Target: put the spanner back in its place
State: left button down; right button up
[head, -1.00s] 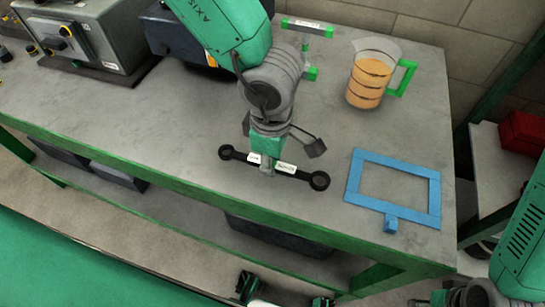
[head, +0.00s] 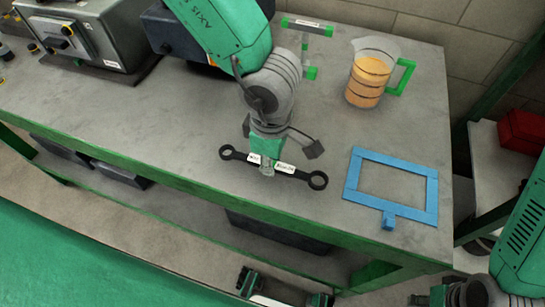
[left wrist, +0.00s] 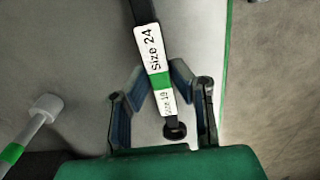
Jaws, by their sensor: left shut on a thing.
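The black spanner (head: 298,174) has a ring at each end and white labels; the left wrist view reads "Size 24" and "Size 19" on its shaft (left wrist: 153,50). My left gripper (head: 267,168) is shut on the middle of the spanner, over the front part of the bench. In the left wrist view my left gripper's blue pads (left wrist: 152,98) are on both sides of the shaft. I cannot tell whether the spanner touches the bench. A blue rectangular outline (head: 432,199) with a small tab lies to its right, empty inside. My right gripper (head: 438,297) shows only partly at the bottom edge.
A measuring jug (head: 370,80) of orange liquid with a green handle stands behind the outline. The bench (head: 130,125) is clear in front of the box. A red box (head: 522,132) is far right.

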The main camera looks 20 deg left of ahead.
pick_arm(q)
jog(key=shift+f, duration=0.2)
jog(key=shift+f+b, duration=0.5)
jog(key=shift+f, duration=0.45)
jog(key=c, duration=1.3)
grip_release()
jog(key=shift+c, duration=0.2)
